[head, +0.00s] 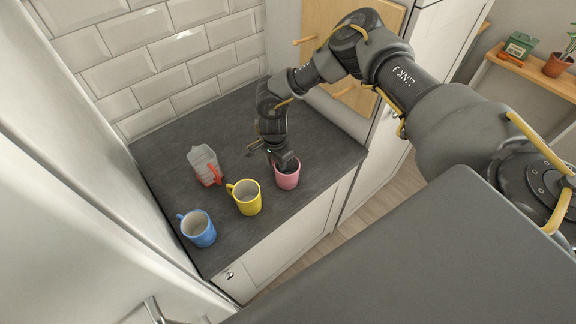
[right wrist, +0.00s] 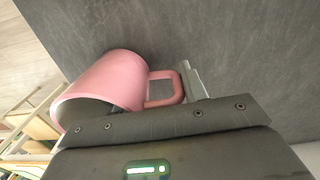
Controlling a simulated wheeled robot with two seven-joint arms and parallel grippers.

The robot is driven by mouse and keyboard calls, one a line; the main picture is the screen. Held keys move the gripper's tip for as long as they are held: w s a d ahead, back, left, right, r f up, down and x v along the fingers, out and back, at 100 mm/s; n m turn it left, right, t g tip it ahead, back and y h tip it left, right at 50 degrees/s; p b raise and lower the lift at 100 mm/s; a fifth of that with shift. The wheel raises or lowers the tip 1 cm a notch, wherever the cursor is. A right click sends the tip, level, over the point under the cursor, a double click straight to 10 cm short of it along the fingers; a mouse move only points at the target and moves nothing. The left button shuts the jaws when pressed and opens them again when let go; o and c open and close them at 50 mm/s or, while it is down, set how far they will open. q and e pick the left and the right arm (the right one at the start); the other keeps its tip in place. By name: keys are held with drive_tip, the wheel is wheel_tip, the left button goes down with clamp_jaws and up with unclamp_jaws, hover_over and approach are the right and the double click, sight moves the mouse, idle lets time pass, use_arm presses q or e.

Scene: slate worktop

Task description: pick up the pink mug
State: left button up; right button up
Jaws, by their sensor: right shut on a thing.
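The pink mug (head: 288,180) is upright near the front edge of the slate worktop, at its right end in the head view. My right gripper (head: 284,164) reaches down to it from above and is shut on it. In the right wrist view the pink mug (right wrist: 108,82) shows its handle against the gripper's pale finger (right wrist: 193,80); the other finger is hidden. I cannot tell whether the mug's base touches the worktop. My left gripper is not in view.
A yellow mug (head: 247,199) stands just left of the pink one, and a blue mug (head: 198,230) farther left. A clear jug (head: 203,160) with a red handle stands behind them. The worktop (head: 180,125) is bare at the back, before the tiled wall.

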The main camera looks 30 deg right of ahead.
drive_tip(key=shift+r, duration=0.1)
idle(0.3)
drive_tip(key=shift+r+b, duration=0.6)
drive_tip(key=shift+b, duration=0.3)
drive_tip(key=shift+r+b, duration=0.65)
drive_tip(key=shift+r, duration=0.2)
drive_tip(key=s+a+r+b, duration=0.4)
drive_tip(key=s+r+b, duration=0.2)
drive_tip(key=s+r, duration=0.4)
drive_tip(key=shift+s+a, duration=0.15)
drive_tip(key=shift+s, duration=1.4)
drive_tip(key=shift+s, duration=0.1)
